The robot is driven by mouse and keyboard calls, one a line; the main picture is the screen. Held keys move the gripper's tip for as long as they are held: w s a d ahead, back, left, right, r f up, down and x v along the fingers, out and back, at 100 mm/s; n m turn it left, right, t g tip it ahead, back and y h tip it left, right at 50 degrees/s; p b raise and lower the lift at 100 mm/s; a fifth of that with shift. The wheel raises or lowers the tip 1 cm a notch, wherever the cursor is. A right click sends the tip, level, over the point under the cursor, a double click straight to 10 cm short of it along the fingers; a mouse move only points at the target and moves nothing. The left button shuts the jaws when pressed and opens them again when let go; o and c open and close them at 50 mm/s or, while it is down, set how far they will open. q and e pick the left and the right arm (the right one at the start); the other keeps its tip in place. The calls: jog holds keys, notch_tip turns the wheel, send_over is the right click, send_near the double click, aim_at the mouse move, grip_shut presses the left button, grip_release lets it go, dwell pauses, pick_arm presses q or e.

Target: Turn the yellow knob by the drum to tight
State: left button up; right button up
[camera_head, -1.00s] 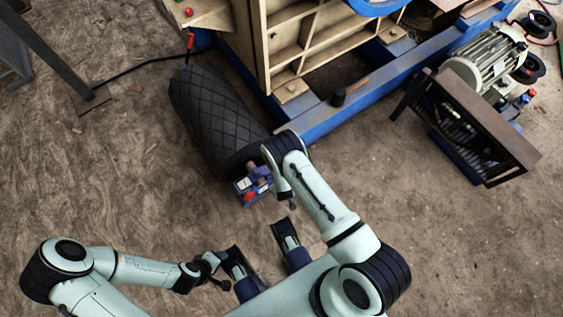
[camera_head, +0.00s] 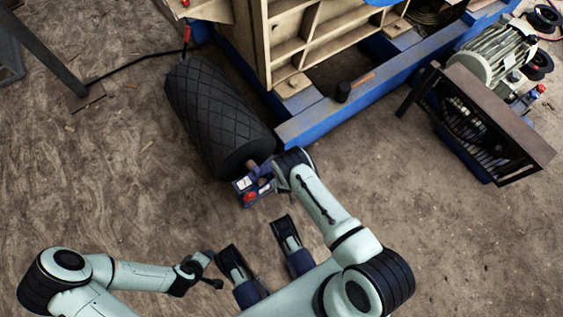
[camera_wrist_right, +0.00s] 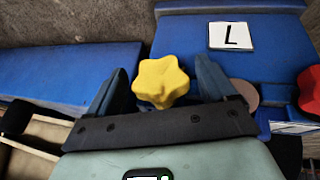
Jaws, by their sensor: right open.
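The yellow star-shaped knob (camera_wrist_right: 160,82) is at the centre of the right wrist view. My right gripper (camera_wrist_right: 162,88) is open, with one finger on each side of the knob; I cannot tell whether they touch it. In the head view my right gripper (camera_head: 268,174) is at the small blue unit (camera_head: 243,186) by the end of the black drum (camera_head: 215,115). The knob is not distinguishable there. My left gripper (camera_head: 210,272) is low at the left, away from the drum, and its jaws are too small to read.
A red knob (camera_wrist_right: 310,90) sits right of the yellow one, and a white label with "L" (camera_wrist_right: 231,36) lies behind it. The blue crusher frame (camera_head: 335,115) borders the drum on the right. The brown floor (camera_head: 110,190) left of the drum is clear.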

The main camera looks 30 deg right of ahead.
jog(key=c, duration=1)
jog(key=shift+o, duration=0.2)
jog(key=shift+s+d, duration=0.1)
pick_arm(q)
jog(key=shift+w+d+r, duration=0.1)
jog(key=shift+w+r, duration=0.25)
pick_arm(e)
jog(key=shift+y, duration=0.7)
jog(key=o, duration=1)
jog(key=shift+c, duration=0.2)
